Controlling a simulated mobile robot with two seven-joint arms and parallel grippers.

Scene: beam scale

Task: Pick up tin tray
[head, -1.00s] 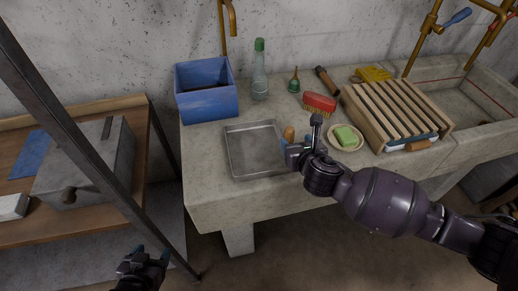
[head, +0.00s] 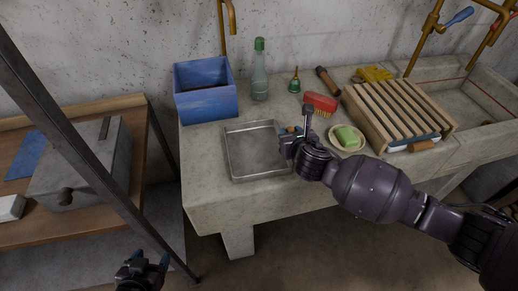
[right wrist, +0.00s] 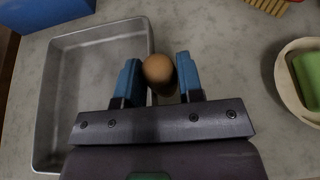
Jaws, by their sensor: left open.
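The tin tray (head: 255,168) is a shallow grey rectangular pan lying flat on the stone counter. In the right wrist view the tray (right wrist: 145,35) fills the left side. My right gripper (head: 291,134) is low at the tray's right edge. In the right wrist view its blue fingers (right wrist: 160,65) are apart, one on each side of a brown rounded object (right wrist: 158,70); a narrow gap shows on the right of it. The left finger overlaps the tray's right rim in that view. My left gripper (head: 149,259) is open and empty, low in front of the shelf.
A blue box (head: 207,105) and green-capped bottle (head: 259,75) stand behind the tray. A red brush (head: 320,102), a dish with green soap (head: 347,137) and a wooden slatted rack (head: 395,110) are to the right. A dark metal post (head: 85,150) crosses the left side.

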